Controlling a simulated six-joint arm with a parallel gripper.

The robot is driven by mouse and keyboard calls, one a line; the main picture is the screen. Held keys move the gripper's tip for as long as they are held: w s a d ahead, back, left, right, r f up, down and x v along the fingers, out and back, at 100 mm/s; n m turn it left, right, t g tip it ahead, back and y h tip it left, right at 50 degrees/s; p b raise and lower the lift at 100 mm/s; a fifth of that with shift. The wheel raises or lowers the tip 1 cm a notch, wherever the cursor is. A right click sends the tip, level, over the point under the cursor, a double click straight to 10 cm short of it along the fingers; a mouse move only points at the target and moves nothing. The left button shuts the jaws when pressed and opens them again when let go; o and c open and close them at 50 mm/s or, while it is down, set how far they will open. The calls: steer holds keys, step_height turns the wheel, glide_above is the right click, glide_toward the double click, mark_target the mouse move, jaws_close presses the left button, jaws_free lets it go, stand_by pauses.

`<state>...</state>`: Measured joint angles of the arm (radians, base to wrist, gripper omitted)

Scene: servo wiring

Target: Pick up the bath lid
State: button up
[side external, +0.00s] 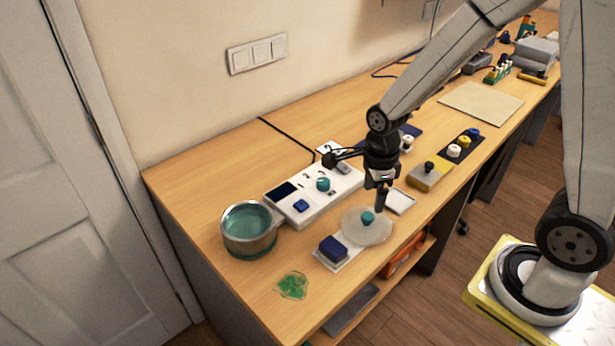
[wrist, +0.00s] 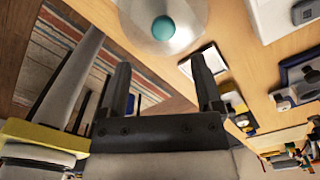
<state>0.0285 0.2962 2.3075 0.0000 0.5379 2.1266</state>
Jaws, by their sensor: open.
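The bath lid (side external: 382,233) is a pale, see-through disc with a round teal knob (side external: 367,217) at its middle. It lies near the front edge of the wooden bench. In the wrist view the lid (wrist: 180,45) is cut by the top edge, with its teal knob (wrist: 163,28) beyond my fingertips. My gripper (side external: 381,208) points down close to the knob, at its right in the side view. In the wrist view my gripper (wrist: 161,68) has its two dark fingers spread with nothing between them.
A metal pot (side external: 262,244) of teal liquid stands left of the lid. A white control box (side external: 293,207) is behind it. A blue block (side external: 333,248) on a pale plate sits just left of the lid, and a small white-edged tray (side external: 400,202) lies to its right.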

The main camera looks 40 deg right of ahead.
mark_target(368, 215)
steer(key=shift+f, duration=1.25)
steer(key=shift+f, duration=0.2)
steer(key=shift+w+f, duration=0.15)
steer(key=shift+f, duration=1.05)
steer(key=shift+w+f, duration=0.1)
steer(key=shift+f, duration=1.1)
jaws_close()
